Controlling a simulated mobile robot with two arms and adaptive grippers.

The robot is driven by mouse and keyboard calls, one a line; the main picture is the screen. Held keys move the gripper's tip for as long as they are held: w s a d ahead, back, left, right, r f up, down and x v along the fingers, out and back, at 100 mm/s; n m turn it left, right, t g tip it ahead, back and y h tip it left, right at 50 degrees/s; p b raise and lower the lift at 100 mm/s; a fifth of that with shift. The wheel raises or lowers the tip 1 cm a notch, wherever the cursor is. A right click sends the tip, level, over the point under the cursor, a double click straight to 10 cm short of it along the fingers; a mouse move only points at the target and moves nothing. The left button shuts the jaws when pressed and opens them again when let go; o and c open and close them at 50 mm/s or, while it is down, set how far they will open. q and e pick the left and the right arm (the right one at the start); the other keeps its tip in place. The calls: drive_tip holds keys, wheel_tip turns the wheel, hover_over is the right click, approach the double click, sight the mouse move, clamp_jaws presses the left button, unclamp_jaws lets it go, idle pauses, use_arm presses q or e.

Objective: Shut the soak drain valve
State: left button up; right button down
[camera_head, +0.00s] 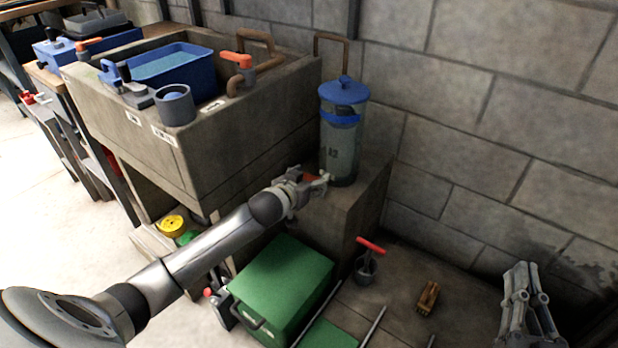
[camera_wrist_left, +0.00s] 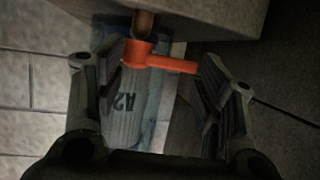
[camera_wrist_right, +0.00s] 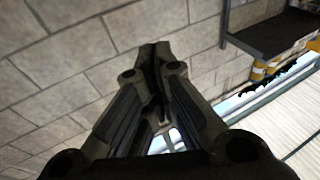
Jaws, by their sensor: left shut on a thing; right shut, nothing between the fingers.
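An orange valve handle (camera_wrist_left: 160,62) on a short brown pipe stub (camera_wrist_left: 143,22) is between the fingers of my left gripper (camera_wrist_left: 158,72). The handle's bar points right and meets the right finger; its hub is by the left finger. In the head view my left gripper (camera_head: 312,183) is at the concrete block below the canister, with a bit of the orange handle (camera_head: 310,178) showing and the rest hidden. My right gripper (camera_head: 522,275) is shut and empty at the lower right, near the wall; its fingers meet in the right wrist view (camera_wrist_right: 155,55).
A clear canister with a blue lid (camera_head: 342,130) stands on the block just behind my left gripper. Another orange valve (camera_head: 237,62) is on the concrete sink (camera_head: 215,150). A green box (camera_head: 280,285), a red-handled pot (camera_head: 368,262) and a brush (camera_head: 428,298) are on the floor.

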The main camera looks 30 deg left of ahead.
use_arm(q)
drive_tip(key=shift+w+m+h+p, duration=0.1)
drive_tip(key=shift+m+h+p, duration=0.55)
drive_tip(key=shift+p, duration=0.25)
drive_tip(key=shift+w+f+m+h+p, duration=0.1)
drive_tip(key=shift+m+h+p, duration=0.4)
drive_tip(key=shift+p, duration=0.25)
use_arm(e)
drive_tip(key=s+d+f+g+h, duration=0.1)
drive_tip(key=s+d+f+g, duration=0.1)
drive_tip(key=f+g, duration=0.3)
drive_tip(key=s+d+f+g+h, duration=0.1)
drive_tip(key=s+f+g, duration=0.3)
drive_tip(key=f, duration=0.6)
drive_tip(key=shift+d+g+h, duration=0.4)
drive_tip(key=shift+h, duration=0.1)
drive_tip(key=shift+f, duration=0.1)
use_arm(q)
drive_tip(key=o, duration=1)
drive_tip(key=shift+a, duration=0.1)
drive_tip(key=shift+a, duration=0.1)
drive_tip(key=v, duration=1.2)
